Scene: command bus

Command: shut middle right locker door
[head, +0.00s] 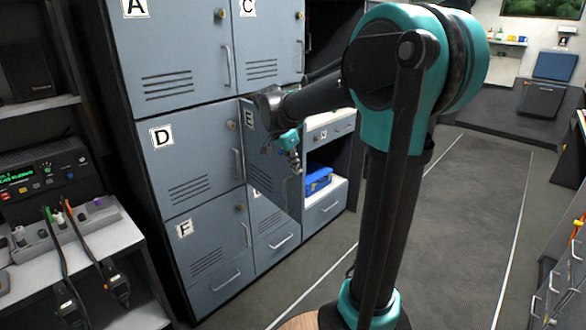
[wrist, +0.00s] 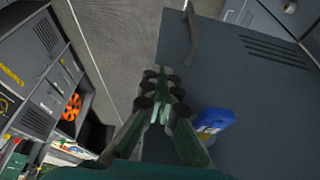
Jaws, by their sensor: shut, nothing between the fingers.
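The middle right locker door (head: 262,150), blue-grey, stands swung open from the locker bank in the head view. A label shows near its top hinge side. In the wrist view a grey-blue panel with vent slots (wrist: 230,75) and a handle (wrist: 191,40) fills the middle and right; it looks like this door's outer face. My gripper (head: 293,160) is in front of the door near its free edge. In the wrist view my gripper (wrist: 160,78) is shut and empty, over the panel's left edge and below the handle. I cannot tell whether it touches the door.
A blue item (wrist: 213,121) lies right of my fingers in the wrist view. Open shelves with a blue box (head: 318,180) stand behind the door. A shelf with a radio (head: 45,178) and cables is at left. The aisle floor (head: 460,220) is clear.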

